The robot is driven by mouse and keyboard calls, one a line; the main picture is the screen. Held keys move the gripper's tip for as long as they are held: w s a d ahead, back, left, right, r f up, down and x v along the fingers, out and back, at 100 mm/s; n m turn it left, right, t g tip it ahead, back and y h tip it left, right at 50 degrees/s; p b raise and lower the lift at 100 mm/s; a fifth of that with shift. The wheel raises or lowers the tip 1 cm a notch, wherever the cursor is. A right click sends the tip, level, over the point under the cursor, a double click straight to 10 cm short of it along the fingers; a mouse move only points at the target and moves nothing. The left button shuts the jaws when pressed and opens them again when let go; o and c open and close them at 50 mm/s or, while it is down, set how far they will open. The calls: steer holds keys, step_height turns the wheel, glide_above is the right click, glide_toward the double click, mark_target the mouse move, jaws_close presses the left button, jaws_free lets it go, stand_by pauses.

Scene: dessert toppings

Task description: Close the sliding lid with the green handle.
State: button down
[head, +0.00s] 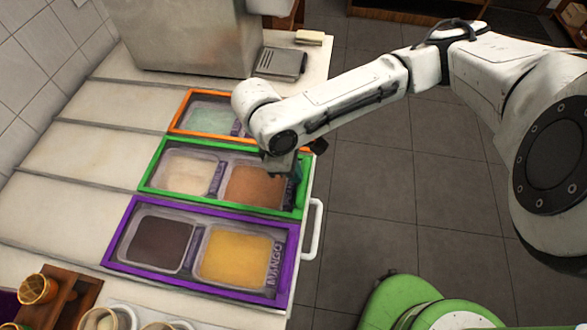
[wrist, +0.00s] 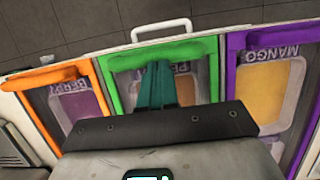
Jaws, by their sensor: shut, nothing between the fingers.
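The green-framed lid (head: 160,188) lies in the middle of three coloured frames on the counter. Its ends look about in line with the neighbouring frames. Pale and brown toppings show inside it. Its green handle shows in the wrist view (wrist: 140,58) as a thick bar at the frame's far end; in the head view my arm partly covers that end. My gripper (wrist: 156,72) is shut and empty, with teal fingers pointing down over the green frame, close to the handle. In the head view it shows at the frame's right end (head: 296,174). I cannot tell whether it touches.
An orange-framed lid (head: 176,122) lies behind the green one and a purple-framed lid (head: 118,240) in front. A white rail handle (head: 313,230) sticks out at the counter's right edge. Pale counter panels (head: 60,212) on the left are clear. Cups (head: 105,318) stand at the front left.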

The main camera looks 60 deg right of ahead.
steer(key=w, duration=0.1)
steer(key=w+a+r+p, duration=0.1)
steer(key=w, duration=0.2)
steer(key=shift+w+a+r+p, duration=0.1)
steer(key=shift+a+r+p, duration=0.1)
steer(key=shift+r+p, duration=0.2)
steer(key=v, duration=0.9)
steer(key=shift+b, duration=0.3)
steer(key=shift+f, duration=0.1)
